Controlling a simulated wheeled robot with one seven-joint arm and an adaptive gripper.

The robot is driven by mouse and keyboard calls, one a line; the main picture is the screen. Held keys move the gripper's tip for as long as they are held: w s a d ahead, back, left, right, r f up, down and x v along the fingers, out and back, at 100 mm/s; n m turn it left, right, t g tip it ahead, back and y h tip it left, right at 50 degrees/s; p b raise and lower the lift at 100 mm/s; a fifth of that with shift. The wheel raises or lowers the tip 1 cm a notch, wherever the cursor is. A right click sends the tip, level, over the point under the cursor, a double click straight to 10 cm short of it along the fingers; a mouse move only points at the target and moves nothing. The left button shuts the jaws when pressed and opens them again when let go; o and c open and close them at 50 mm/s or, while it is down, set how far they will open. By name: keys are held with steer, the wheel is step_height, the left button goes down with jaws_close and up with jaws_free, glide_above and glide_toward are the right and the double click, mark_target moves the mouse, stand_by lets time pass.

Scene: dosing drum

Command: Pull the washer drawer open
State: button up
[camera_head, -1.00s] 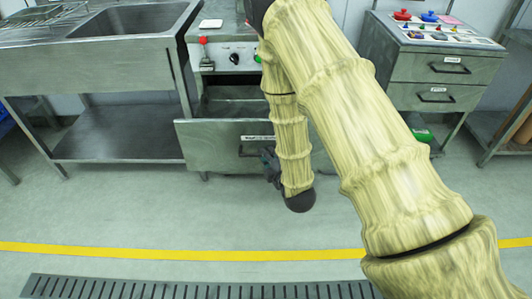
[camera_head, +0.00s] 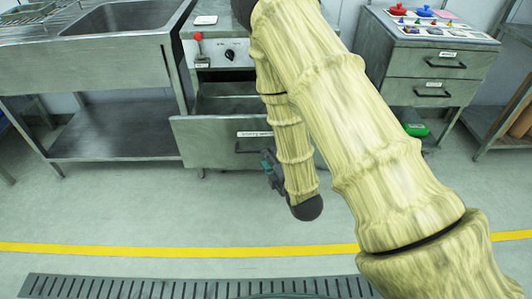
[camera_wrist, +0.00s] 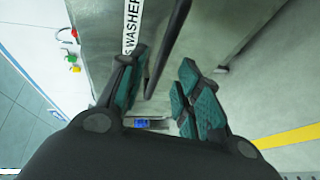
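The washer drawer (camera_head: 205,140) is a grey metal drawer under the control panel, and it stands pulled out with its inside showing behind the front. Its white label (camera_head: 255,134) is on the front, and part of it reads "WASHER" in the wrist view (camera_wrist: 132,25). The dark bar handle (camera_wrist: 168,45) runs between my open fingers in the wrist view, with visible gaps to the teal pads. My gripper (camera_wrist: 160,95) is open, at the handle. In the head view, my gripper (camera_head: 270,170) is partly hidden by my arm, which also covers the drawer's right part.
A sink bench (camera_head: 110,90) stands at left. A drawer cabinet (camera_head: 430,75) with small coloured items on top stands at right. A red-knobbed lever (camera_head: 199,45) and black knob (camera_head: 230,55) are above the drawer. The floor in front is clear, with a yellow line (camera_head: 150,250).

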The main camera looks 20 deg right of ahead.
steer(key=v, duration=0.7)
steer(key=shift+f, duration=0.1)
steer(key=s+d+f+m+g+h, duration=0.25)
steer(key=s+f+m+g, duration=0.75)
steer(key=f, duration=0.8)
steer(key=s+f+m+g, duration=0.3)
steer(key=s+f+m, duration=0.15)
steer(key=s, duration=0.55)
steer(key=s+f+m+g, duration=0.25)
steer(key=s+m, duration=0.25)
steer(key=s, duration=0.5)
step_height(320, 180, up, 17)
steer(key=p, duration=1.7)
steer(key=shift+a+f, duration=0.25)
